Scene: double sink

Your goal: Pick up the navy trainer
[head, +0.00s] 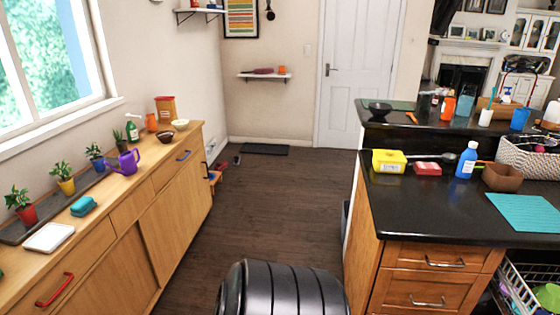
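A small dark shoe-like item (237,160) lies on the floor at the far end of the wooden sideboard, near the dark doormat. It may be the navy trainer, but it is too small to tell for sure. A reddish item (224,165) lies just left of it, close to the wall. Neither of my grippers is in the head view.
The wooden sideboard (165,205) runs along the left wall, with plants and a purple watering can (126,162) on top. A black-topped counter (420,210) stands on the right. The brown floor (270,195) between them is clear up to the doormat (265,150) and white door (360,75).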

